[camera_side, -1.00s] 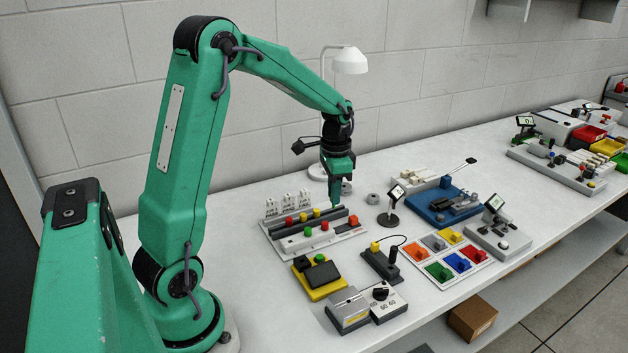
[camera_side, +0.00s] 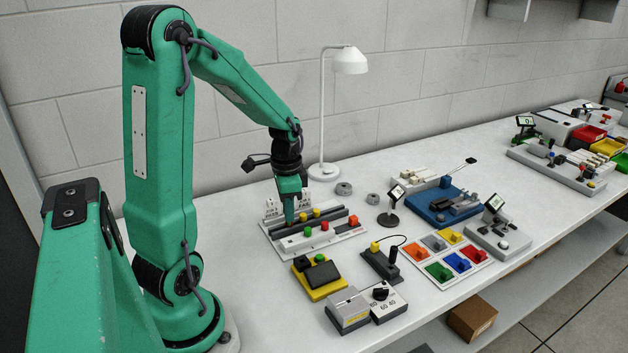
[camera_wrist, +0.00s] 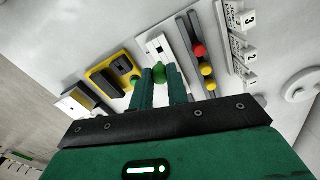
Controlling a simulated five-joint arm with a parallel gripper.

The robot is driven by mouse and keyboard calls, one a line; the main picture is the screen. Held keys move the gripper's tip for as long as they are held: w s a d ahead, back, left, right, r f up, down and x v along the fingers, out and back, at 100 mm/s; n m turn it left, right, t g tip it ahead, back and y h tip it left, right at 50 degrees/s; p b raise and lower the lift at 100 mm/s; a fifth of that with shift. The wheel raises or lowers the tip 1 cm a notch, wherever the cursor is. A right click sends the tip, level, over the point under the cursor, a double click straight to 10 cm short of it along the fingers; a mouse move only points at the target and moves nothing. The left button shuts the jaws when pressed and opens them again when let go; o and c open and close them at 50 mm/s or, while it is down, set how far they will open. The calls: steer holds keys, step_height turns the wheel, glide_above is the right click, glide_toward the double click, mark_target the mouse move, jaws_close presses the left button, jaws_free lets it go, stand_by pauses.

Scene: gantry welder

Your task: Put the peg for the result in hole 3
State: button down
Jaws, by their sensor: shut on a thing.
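My gripper (camera_side: 289,221) is over the left part of the peg board (camera_side: 352,232), its fingers pointing down. The dark rail (camera_wrist: 189,42) carries a red peg (camera_wrist: 198,50) and two yellow pegs (camera_wrist: 207,68), (camera_wrist: 211,85). The hole under my gripper is hidden.
A yellow device (camera_side: 319,278) stands nearer the camera. A white lamp (camera_side: 324,172) and grey rings (camera_side: 344,188) stand behind. A blue fixture (camera_side: 437,207) and coloured tiles are to the right.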

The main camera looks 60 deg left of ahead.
mark_target(289, 224)
steer(key=shift+f, duration=0.2)
steer(key=shift+f, duration=2.15)
steer(key=shift+f, duration=1.35)
stand_by(1.0)
steer(key=c, duration=1.3)
jaws_free()
steer(key=shift+r, duration=0.15)
steer(key=shift+r, duration=3.8)
